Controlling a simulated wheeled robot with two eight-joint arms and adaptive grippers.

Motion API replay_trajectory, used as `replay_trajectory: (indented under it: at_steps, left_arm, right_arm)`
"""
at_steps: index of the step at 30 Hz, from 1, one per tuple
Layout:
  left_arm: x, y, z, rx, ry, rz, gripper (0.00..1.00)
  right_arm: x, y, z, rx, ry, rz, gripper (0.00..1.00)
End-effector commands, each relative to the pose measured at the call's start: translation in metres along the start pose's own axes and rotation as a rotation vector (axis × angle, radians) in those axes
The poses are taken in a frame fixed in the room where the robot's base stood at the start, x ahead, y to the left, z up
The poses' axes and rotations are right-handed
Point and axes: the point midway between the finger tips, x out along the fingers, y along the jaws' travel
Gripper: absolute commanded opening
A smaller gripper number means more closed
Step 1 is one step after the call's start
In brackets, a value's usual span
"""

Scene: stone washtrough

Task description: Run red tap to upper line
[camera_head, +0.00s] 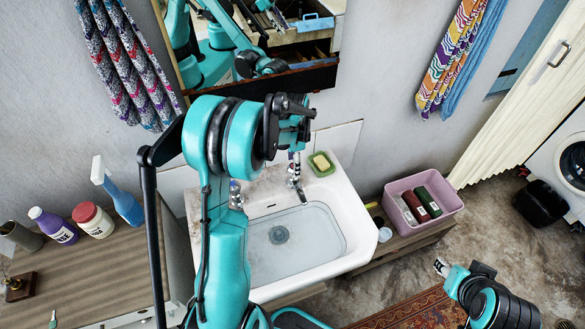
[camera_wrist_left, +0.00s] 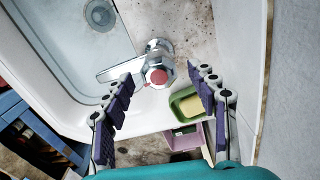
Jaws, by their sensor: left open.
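The red tap (camera_head: 294,180) stands on the back ledge of the white basin (camera_head: 358,225). In the left wrist view its handle has a red cap (camera_wrist_left: 157,76), and its spout (camera_wrist_left: 118,70) points over the basin. My left gripper (camera_wrist_left: 158,112) is open above the red tap, with the handle between and beyond its fingertips, apart from them. Clear, bluish water (camera_head: 310,250) seems to stand in the basin over the drain (camera_head: 279,235). No stream shows, and I cannot make out a level line. My right gripper (camera_head: 442,267) is over the floor at the right; its fingers are too small to judge.
A green soap dish (camera_head: 321,164) with yellow soap sits beside the red tap. A second tap (camera_head: 235,192) is at the left, partly behind my arm. Several bottles stand on the left counter (camera_head: 85,270). A mirror hangs behind.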

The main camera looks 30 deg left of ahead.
Motion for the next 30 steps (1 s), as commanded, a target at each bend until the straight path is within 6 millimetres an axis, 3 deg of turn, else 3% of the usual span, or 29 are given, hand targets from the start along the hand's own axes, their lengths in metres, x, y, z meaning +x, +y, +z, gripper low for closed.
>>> replay_trajectory:
  at_steps: [4,13,14,19,25,30]
  left_arm:
    - [0.0145,-0.0002,0.0000,0.000,0.000,0.000,0.59]
    - [0.0166,0.0000,0.0001,0.000,0.000,0.000,0.59]
    - [0.0166,0.0000,0.0001,0.000,0.000,0.000,0.53]
    - [0.0165,-0.0001,0.0001,0.000,0.000,0.000,0.09]
    - [0.0168,-0.0003,0.0001,0.028,0.000,-0.001,0.09]
    - [0.0174,-0.0004,0.0001,0.184,0.000,-0.001,0.09]
  right_arm:
    - [0.0036,0.0000,0.0025,0.000,0.000,0.000,0.40]
    - [0.0035,0.0000,0.0024,0.000,0.000,0.000,0.40]
    - [0.0035,0.0000,0.0024,0.000,0.000,0.000,0.40]
    - [0.0035,0.0000,0.0024,0.000,0.000,0.000,0.40]
    - [0.0045,0.0000,0.0031,0.000,0.000,0.000,0.40]
    - [0.0081,0.0000,0.0057,0.000,0.000,0.000,0.40]
